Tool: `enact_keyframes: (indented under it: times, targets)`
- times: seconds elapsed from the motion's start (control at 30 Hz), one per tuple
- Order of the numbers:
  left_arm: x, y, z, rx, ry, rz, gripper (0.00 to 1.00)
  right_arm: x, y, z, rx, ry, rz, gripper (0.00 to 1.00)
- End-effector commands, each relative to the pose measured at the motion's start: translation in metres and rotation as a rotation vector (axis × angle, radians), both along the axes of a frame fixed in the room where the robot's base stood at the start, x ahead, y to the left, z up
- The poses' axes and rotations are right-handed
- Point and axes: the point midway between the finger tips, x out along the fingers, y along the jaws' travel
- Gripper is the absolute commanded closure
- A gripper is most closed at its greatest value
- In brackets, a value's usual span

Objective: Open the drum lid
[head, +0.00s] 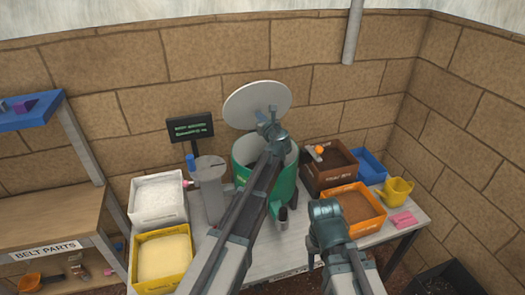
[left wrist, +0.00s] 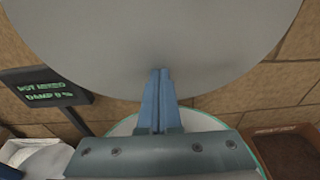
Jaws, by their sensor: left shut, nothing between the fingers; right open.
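The green drum (head: 289,183) stands on the table behind my left arm, which hides part of its body and opening. Its round grey lid (head: 243,100) stands raised and tilted up at the back of the drum. The lid fills the top of the left wrist view (left wrist: 160,30). My left gripper (head: 263,113) is shut and empty, with its blue fingertips (left wrist: 160,72) in front of the lid's face at its lower part. I cannot tell whether they touch it. My right gripper (head: 324,212) is open, low over the table right of the drum.
White (head: 158,216) and yellow (head: 135,262) bins stand left of a grey post (head: 209,190) and a small screen (head: 191,127).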

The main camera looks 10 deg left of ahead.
Motion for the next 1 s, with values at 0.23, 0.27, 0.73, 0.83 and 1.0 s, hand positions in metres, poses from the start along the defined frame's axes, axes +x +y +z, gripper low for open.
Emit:
enact_keyframes:
  times: [0.23, 0.27, 0.73, 0.83, 1.0]
  targets:
    - [0.016, 0.01, 0.0, -0.001, 0.001, 0.002, 1.0, 0.0, 0.0, 0.0, 0.0, 0.0, 0.0, 0.5]
    - [0.018, 0.011, 0.0, -0.001, 0.001, 0.002, 1.0, 0.0, 0.0, 0.0, 0.0, 0.0, 0.0, 0.5]
    - [0.024, 0.015, 0.0, 0.0, 0.001, 0.0, 1.0, 0.0, 0.0, 0.0, 0.0, 0.0, 0.0, 0.5]
    - [0.017, 0.011, 0.0, 0.0, 0.001, 0.0, 1.0, 0.0, 0.0, 0.0, 0.0, 0.0, 0.0, 0.5]
    - [0.003, 0.003, 0.0, 0.0, 0.0, 0.0, 1.0, 0.0, 0.0, 0.0, 0.0, 0.0, 0.0, 0.5]
